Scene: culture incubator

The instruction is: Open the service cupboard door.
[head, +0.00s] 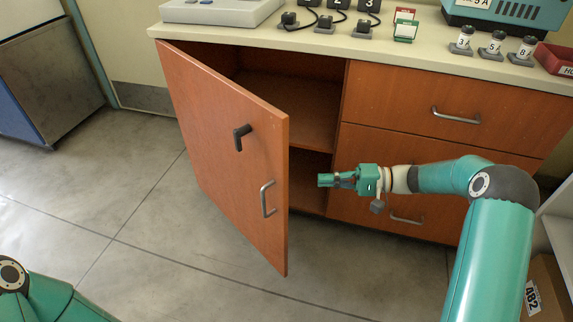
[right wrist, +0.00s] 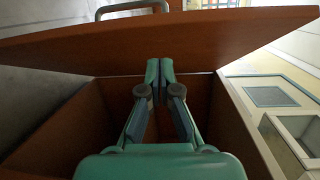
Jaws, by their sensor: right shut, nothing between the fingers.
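The service cupboard door (head: 222,150) is brown wood and stands ajar, swung out to the left on its left edge. It carries a black lever handle (head: 241,137) and a metal bar pull (head: 267,199). Behind it the cupboard's inside and a shelf (head: 290,108) show. My right gripper (head: 326,180) is shut and empty, in front of the opening, to the right of the door's free edge. In the right wrist view the shut fingers (right wrist: 159,72) point toward the door panel (right wrist: 160,45); I cannot tell whether they touch it. The left gripper is out of view.
Drawers with metal pulls (head: 456,117) lie right of the cupboard, behind my right arm. The countertop (head: 300,42) holds numbered bottles (head: 492,46), a red tray (head: 555,60) and devices. A cardboard box (head: 545,290) stands at lower right. The floor (head: 150,240) left of the door is clear.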

